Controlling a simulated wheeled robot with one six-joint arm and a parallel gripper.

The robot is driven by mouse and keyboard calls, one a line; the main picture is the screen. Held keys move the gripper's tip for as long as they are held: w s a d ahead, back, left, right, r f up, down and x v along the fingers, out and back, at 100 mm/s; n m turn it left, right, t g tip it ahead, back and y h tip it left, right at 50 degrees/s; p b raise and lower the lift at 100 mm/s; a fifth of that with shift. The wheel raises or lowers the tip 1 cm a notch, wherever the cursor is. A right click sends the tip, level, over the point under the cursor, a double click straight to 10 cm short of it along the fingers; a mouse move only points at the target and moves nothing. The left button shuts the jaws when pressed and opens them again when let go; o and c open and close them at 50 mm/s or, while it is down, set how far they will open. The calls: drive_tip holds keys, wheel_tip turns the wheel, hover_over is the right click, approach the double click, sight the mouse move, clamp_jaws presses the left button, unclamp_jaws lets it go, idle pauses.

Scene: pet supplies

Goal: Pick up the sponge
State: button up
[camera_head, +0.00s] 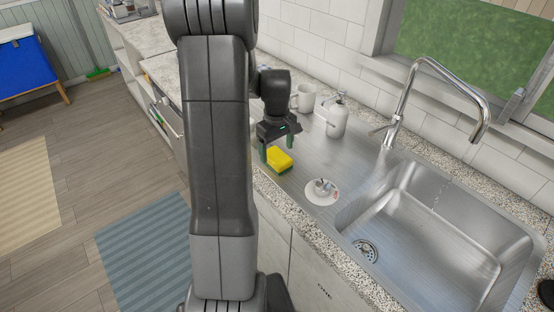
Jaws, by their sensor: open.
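The yellow sponge (279,159), with a green underside, lies on the metal drainboard to the left of the sink. My gripper (281,148) is open and points down over the sponge. One fingertip shows at the sponge's left side and the other at its upper right. I cannot tell whether either finger touches the sponge. My arm stands in front of the counter to the left of it.
A white dish with a small item (321,192) sits right of the sponge. A white soap dispenser (337,120) and a white mug (304,97) stand behind. The steel sink (440,220) and tall faucet (392,129) are to the right.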

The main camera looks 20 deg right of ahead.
sight(277, 155)
drive_tip(key=shift+w+d+f+p, duration=0.1)
drive_tip(key=shift+w+f+p, duration=0.15)
drive_tip(key=shift+f, duration=0.85)
drive_tip(key=shift+w+d+f+p, duration=0.1)
drive_tip(key=shift+f+p, duration=0.1)
drive_tip(key=shift+f, duration=0.85)
drive_tip(key=c, duration=1.1)
drive_tip(key=shift+o, duration=0.2)
wheel_tip(277, 155, up, 10)
drive_tip(key=shift+r+b, duration=0.1)
drive_tip(key=shift+b, duration=0.65)
